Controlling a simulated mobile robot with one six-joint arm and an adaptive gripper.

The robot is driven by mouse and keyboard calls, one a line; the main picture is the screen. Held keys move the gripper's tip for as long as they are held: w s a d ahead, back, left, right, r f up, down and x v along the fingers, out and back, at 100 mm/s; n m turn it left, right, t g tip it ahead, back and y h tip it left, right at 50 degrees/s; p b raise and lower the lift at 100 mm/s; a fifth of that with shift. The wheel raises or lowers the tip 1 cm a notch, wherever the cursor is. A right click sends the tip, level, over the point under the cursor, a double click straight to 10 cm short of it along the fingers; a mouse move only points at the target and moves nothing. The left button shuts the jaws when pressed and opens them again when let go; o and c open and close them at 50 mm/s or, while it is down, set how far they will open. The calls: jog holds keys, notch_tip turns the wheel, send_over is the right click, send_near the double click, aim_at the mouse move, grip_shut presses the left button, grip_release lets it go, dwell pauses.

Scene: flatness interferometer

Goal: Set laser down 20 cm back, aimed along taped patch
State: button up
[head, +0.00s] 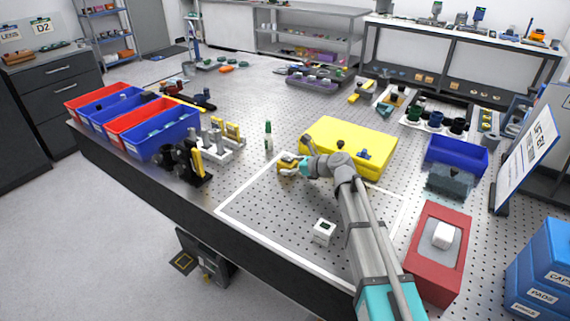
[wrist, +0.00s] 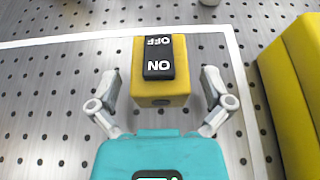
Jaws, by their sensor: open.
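A small yellow block, which looks like the laser (wrist: 154,93), has a black rocker switch marked OFF and ON on top. It sits on the perforated table just inside a corner of the white tape outline (wrist: 236,95). In the head view the yellow block (head: 285,169) is at the far corner of the taped patch (head: 262,235). My gripper (wrist: 160,80) is open, with one finger on each side of the block and visible gaps between. In the head view my gripper (head: 298,164) partly hides the block.
A white cube (head: 324,232) with a dark window stands inside the patch. A large yellow box (head: 350,135) is just behind my arm. A green-topped bottle (head: 268,135) and black mounts (head: 187,165) stand left. The patch's left part is clear.

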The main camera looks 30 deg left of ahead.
jog(key=p+v, duration=0.4)
jog(key=v, duration=0.7)
dwell(0.5)
